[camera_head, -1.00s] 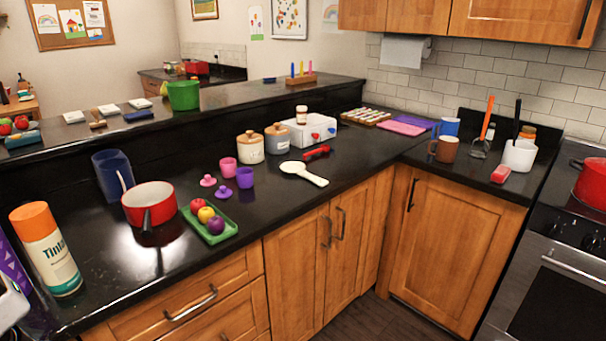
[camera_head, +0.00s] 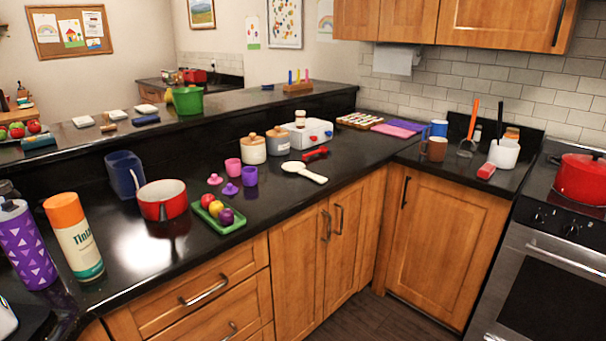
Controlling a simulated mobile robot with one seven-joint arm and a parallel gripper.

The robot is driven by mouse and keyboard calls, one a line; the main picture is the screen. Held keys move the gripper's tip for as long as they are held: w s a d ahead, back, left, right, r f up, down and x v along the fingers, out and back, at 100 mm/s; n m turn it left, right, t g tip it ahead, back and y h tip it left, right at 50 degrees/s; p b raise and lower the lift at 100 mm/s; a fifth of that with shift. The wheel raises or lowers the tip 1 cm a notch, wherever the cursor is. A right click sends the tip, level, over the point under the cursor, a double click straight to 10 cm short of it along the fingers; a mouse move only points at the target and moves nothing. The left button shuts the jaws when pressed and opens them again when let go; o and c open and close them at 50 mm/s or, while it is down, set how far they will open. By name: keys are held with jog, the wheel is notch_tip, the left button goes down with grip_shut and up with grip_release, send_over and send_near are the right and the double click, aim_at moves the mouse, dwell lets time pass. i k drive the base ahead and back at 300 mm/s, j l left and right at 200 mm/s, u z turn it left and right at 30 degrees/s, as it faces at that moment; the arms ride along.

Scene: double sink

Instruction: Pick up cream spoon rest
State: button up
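The cream spoon rest (camera_head: 304,172) lies flat on the black counter, near the front edge and left of the inside corner. It is spoon-shaped, with a round bowl at the left and a handle pointing right and toward the front. Nothing covers it. My gripper is not in view.
Behind it are a red utensil (camera_head: 315,152), a white box (camera_head: 308,133) and lidded canisters (camera_head: 252,149). Left are a purple cup (camera_head: 249,176), a green tray (camera_head: 218,218) of fruit and a red pot (camera_head: 162,200). The counter just right of it is clear.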

aim_at(292, 168)
jog(key=i+l+u, duration=0.1)
jog(key=i+l, duration=0.45)
jog(key=i+l+u, duration=0.15)
jog(key=i+l, duration=0.4)
jog(key=l, duration=0.15)
jog(key=i+l, duration=0.2)
jog(key=i, duration=0.15)
jog(key=i+l+u, duration=0.1)
jog(key=i, duration=0.3)
jog(key=i+j, duration=0.5)
jog(key=i, duration=0.1)
